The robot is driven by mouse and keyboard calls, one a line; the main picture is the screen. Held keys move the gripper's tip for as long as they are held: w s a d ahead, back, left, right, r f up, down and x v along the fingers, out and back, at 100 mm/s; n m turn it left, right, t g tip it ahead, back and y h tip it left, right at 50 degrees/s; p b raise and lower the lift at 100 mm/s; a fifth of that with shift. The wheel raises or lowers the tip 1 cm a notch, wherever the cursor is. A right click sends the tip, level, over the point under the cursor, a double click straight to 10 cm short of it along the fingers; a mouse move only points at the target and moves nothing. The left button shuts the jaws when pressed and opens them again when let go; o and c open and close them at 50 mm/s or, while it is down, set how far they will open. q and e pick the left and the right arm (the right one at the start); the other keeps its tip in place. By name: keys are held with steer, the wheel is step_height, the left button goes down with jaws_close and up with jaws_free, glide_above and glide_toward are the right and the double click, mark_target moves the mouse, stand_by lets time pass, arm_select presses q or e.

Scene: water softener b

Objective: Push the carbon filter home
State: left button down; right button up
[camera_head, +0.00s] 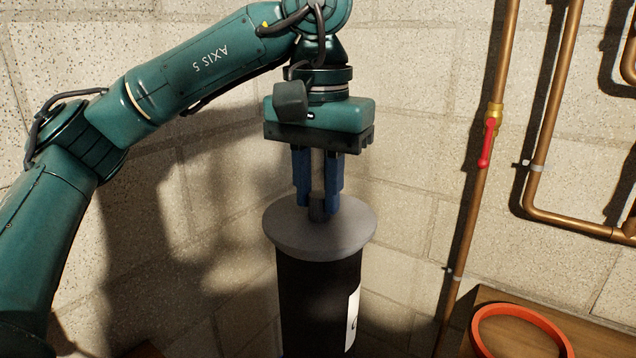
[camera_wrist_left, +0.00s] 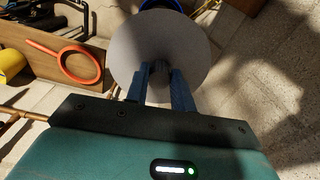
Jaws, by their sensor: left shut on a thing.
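The carbon filter (camera_head: 318,300) is a dark upright cylinder with a wide grey round cap and a pale label on its side. Its lower end runs out of the head view. My left gripper (camera_head: 318,208) points down from above, with its blue fingers shut on the small knob at the middle of the cap. In the left wrist view the grey cap (camera_wrist_left: 150,50) lies beyond the fingers (camera_wrist_left: 160,72), and a blue rim shows just past it. What the filter's lower end sits in or over is hidden. My right gripper is not in view.
A red ring (camera_head: 520,332) with a handle, seen whole in the left wrist view (camera_wrist_left: 80,64), lies on a wooden surface (camera_head: 590,335) to the right. Copper pipes (camera_head: 475,200) with a red-handled valve (camera_head: 487,145) run along the block wall. A yellow object (camera_wrist_left: 10,65) stands at the wrist view's left.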

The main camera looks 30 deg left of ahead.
mark_target(318, 218)
arm_select(q)
steer(key=shift+f+b, duration=0.65)
steer(key=shift+f, duration=0.3)
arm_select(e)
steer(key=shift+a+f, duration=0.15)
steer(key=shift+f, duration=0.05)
arm_select(q)
steer(key=shift+f+b, duration=0.7)
steer(key=shift+f, duration=0.25)
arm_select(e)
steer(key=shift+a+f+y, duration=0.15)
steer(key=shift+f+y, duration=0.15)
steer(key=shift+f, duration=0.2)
arm_select(q)
steer(key=shift+f+b, duration=0.7)
steer(key=shift+f, duration=0.25)
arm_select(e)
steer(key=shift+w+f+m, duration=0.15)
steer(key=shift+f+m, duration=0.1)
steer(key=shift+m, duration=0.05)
